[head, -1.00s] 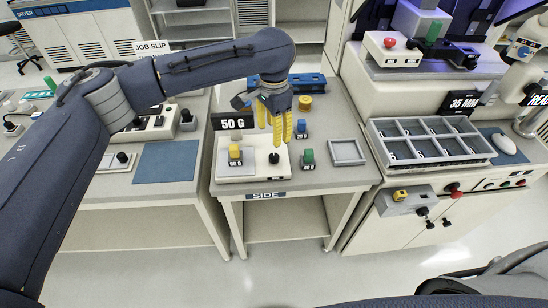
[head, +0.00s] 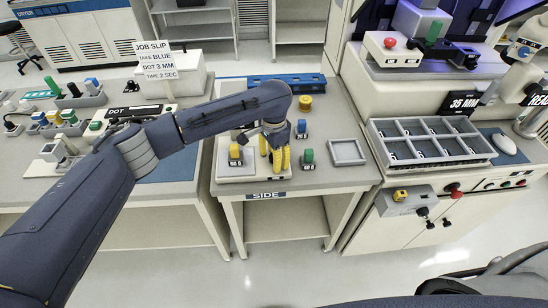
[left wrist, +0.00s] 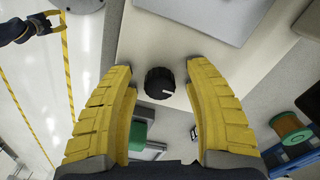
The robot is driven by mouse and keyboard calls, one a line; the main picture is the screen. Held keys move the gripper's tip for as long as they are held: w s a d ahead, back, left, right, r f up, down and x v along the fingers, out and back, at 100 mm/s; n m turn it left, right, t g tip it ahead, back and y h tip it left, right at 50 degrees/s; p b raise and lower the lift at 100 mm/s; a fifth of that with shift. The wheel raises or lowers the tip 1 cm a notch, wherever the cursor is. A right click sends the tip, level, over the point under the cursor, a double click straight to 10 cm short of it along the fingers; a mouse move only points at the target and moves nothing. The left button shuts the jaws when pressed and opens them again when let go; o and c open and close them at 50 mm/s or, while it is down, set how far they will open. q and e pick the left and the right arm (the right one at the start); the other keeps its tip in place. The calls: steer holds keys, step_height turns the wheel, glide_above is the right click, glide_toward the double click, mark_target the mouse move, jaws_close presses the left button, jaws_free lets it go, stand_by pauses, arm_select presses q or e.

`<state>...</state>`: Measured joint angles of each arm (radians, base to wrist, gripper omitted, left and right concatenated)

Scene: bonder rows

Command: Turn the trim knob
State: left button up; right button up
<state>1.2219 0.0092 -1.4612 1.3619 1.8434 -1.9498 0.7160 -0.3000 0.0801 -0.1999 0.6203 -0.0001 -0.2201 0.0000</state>
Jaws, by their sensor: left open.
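The trim knob (left wrist: 160,83) is black with a white pointer mark and sits on a pale panel in the left wrist view. The pointer points to the right. In the head view the knob is hidden behind my left gripper (head: 274,165), which is over the pale scale unit (head: 235,172) on the side table. My left gripper is open, and in the left wrist view its two yellow fingers (left wrist: 158,72) stand on either side of the knob with gaps showing. A small dark blue and yellow part at that view's top left may be my right gripper (left wrist: 42,24); its jaws are unclear.
An empty grey tray (head: 347,152) lies farther right. The job slip (head: 157,60) reads take blue, dot 3 mm, time 2 sec.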

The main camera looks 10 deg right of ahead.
arm_select(q)
steer(key=shift+o, duration=0.2)
jaws_close()
stand_by(0.3)
steer(key=shift+m, duration=0.4)
steer(key=m, duration=0.4)
steer(key=shift+m, duration=0.4)
steer(key=m, duration=0.5)
steer(key=shift+m, duration=0.6)
steer(key=shift+c, duration=0.2)
jaws_free()
